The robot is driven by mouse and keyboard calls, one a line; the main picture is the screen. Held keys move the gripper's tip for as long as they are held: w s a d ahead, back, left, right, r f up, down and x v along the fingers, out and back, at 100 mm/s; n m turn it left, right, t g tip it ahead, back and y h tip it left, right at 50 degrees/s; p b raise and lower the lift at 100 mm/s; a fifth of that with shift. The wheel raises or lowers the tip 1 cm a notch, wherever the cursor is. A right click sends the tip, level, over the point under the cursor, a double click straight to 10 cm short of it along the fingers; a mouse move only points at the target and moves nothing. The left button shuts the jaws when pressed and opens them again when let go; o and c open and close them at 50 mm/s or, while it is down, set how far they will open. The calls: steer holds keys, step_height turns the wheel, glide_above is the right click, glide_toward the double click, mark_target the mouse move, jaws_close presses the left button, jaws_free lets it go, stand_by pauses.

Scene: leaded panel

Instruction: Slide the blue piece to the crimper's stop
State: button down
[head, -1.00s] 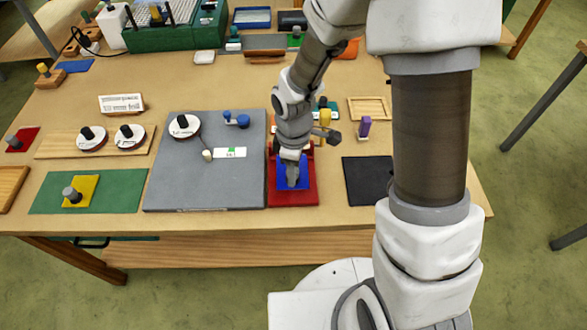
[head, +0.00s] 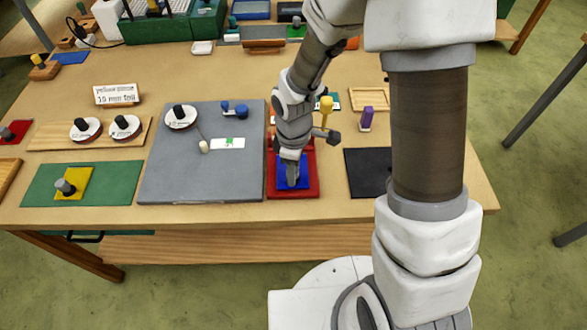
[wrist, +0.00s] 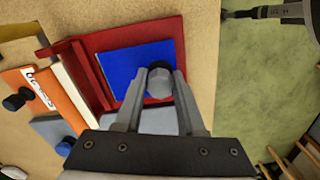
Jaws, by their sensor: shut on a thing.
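The blue piece (head: 304,172) is a flat square with a grey knob. It lies on the red base (head: 309,192) of what looks like the crimper, near the front edge of the table. My gripper (head: 292,177) is above it, shut on the knob. In the wrist view my gripper (wrist: 158,82) has a finger on each side of the grey knob, and the blue piece (wrist: 123,68) lies flat. A raised red wall (wrist: 88,78) runs along its left side there, with a narrow red strip between. My arm hides part of the crimper in the head view.
A grey board (head: 160,180) lies close to the left of the red base, and a black mat (head: 368,178) to the right. A yellow-handled tool (head: 326,106) and a purple piece (head: 366,118) stand behind. An orange block (wrist: 40,98) lies beyond the wall.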

steer(key=shift+f, duration=0.3)
steer(key=shift+c, duration=2.2)
jaws_free()
step_height(320, 180, up, 18)
steer(key=f, duration=0.1)
steer(key=s+d+r+m+t, duration=0.5)
steer(key=s+d+r+m, duration=0.5)
steer(key=s+r+m, duration=0.2)
steer(key=m+p, duration=0.1)
steer(key=m, duration=0.1)
steer(key=shift+s+d+r+m+t, duration=0.2)
steer(key=shift+d+r+m+t, duration=0.1)
